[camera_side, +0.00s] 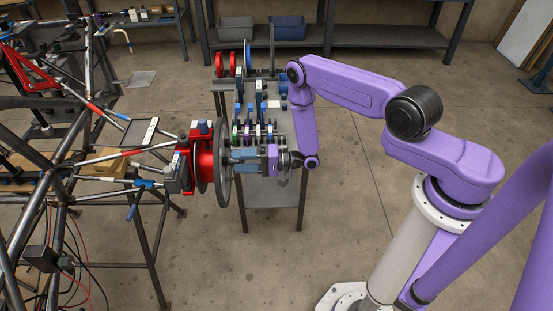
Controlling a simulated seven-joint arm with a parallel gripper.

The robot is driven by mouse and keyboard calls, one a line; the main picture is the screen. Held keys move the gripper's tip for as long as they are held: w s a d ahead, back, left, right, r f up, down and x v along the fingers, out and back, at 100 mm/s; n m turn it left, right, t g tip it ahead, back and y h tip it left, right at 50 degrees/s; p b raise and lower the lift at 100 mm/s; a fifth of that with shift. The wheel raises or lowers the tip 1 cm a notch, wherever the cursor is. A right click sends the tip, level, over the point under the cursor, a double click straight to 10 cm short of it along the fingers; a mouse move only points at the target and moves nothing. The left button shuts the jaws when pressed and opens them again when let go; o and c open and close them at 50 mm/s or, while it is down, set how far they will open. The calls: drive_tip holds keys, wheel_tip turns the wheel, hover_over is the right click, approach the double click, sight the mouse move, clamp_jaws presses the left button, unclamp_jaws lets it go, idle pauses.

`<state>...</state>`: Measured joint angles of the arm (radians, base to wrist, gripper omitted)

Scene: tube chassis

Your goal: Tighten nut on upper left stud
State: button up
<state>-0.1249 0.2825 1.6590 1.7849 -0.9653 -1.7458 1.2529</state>
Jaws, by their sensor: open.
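The red hub assembly (203,160) is on the left, at the end of the chassis arms, with a grey disc (223,163) on its right face seen nearly edge-on. My gripper (238,160) points left at that face from the right, with its blue-grey fingers close to the disc. The fingers look parted and open. I cannot tell whether they touch a nut or a stud. The studs and nuts, including the upper left one, are too small or hidden behind the disc and my gripper.
The tube chassis (45,185) fills the left side on a dark stand. A narrow table (272,195) with several coloured parts stands just behind my gripper. A rear shelf (375,38) holds a grey bin (236,29) and a blue bin (287,28). The floor in the front middle is clear.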

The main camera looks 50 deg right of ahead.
drive_tip(key=v, duration=1.4)
drive_tip(key=shift+s+d, duration=0.25)
